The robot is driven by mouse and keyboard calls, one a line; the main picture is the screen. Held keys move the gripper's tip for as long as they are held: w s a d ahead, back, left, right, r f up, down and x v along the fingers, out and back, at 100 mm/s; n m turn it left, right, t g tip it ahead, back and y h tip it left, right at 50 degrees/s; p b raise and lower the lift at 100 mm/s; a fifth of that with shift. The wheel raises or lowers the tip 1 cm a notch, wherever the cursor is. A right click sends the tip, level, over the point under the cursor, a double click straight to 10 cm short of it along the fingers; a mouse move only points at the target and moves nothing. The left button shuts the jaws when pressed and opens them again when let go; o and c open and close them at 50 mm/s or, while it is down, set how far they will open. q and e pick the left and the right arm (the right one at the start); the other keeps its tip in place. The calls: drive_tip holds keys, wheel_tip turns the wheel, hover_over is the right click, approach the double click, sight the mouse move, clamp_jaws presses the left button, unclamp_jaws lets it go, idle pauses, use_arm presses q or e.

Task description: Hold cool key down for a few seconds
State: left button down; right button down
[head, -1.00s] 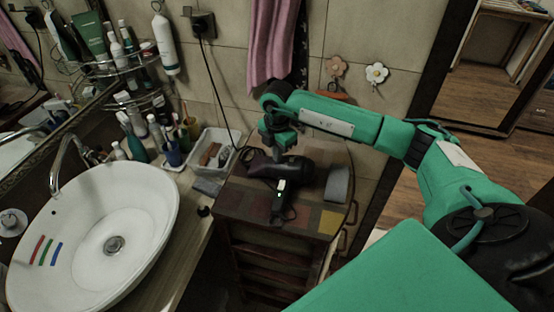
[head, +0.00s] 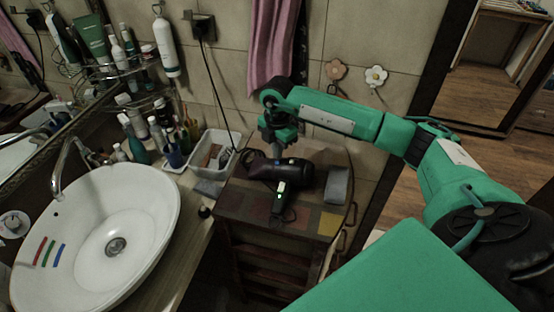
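A black hair dryer (head: 290,172) lies on the small checkered-top cabinet (head: 315,222) in the head view. Its handle points towards me and carries a lit light and green switch area (head: 280,191). The cool key itself is too small to make out. My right gripper (head: 277,150) reaches in from the right and points down just above the dryer's body. Its fingertips are dark and small, and I cannot tell whether they touch the dryer or are open. My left gripper is not in view.
A white basin (head: 95,240) with a tap stands at the left. A white tray (head: 214,150) with small items sits left of the dryer. A grey block (head: 337,185) lies right of it. A black cord (head: 211,85) hangs from the wall socket.

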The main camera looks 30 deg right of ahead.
drive_tip(key=shift+r+p, duration=1.15)
drive_tip(key=shift+r, duration=1.3)
